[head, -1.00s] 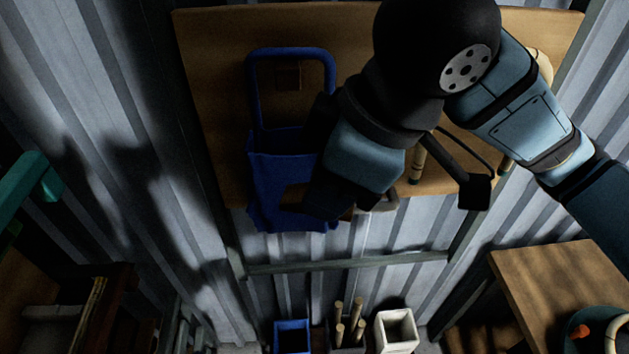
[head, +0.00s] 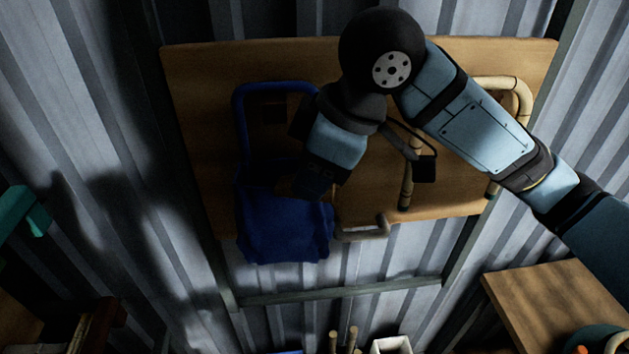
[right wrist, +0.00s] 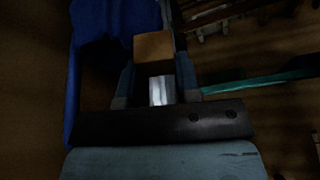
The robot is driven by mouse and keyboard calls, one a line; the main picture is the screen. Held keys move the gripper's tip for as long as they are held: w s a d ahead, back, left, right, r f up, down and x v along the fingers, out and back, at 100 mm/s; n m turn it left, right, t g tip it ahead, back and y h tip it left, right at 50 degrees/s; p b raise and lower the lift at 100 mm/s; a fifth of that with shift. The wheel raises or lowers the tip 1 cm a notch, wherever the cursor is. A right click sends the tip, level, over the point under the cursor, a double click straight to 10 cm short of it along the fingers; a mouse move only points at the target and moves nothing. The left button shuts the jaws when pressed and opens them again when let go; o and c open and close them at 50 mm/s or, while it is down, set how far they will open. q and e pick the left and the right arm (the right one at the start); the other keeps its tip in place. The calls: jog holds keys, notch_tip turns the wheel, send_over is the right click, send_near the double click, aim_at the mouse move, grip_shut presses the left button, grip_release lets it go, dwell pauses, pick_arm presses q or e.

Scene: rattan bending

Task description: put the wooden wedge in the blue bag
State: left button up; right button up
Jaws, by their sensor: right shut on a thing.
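The blue bag (head: 285,235) hangs at the front edge of the wooden board, its tall loop handle (head: 240,120) rising above it. My right gripper (head: 297,188) is over the bag's mouth, pointing down, and partly hides it. In the right wrist view the gripper (right wrist: 157,85) is shut on the wooden wedge (right wrist: 153,46), a light brown block at the fingertips. Blue bag cloth (right wrist: 115,18) shows right beside the wedge there. I cannot tell how deep the wedge is in the bag. My left gripper is not in view.
The wooden board (head: 200,75) is fixed against a corrugated metal wall. Bent rattan (head: 524,100) and a grey handle-like piece (head: 362,231) are on its right side. A wooden table (head: 535,300) is at lower right. A white container (head: 391,346) and upright sticks stand below.

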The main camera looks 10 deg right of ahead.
jog(key=shift+w+d+f, duration=0.1)
jog(key=shift+w+f, duration=0.05)
jog(key=shift+w, duration=1.25)
jog(key=shift+w+d+f, duration=0.1)
jog(key=shift+w+f, duration=0.05)
jog(key=shift+w, duration=1.25)
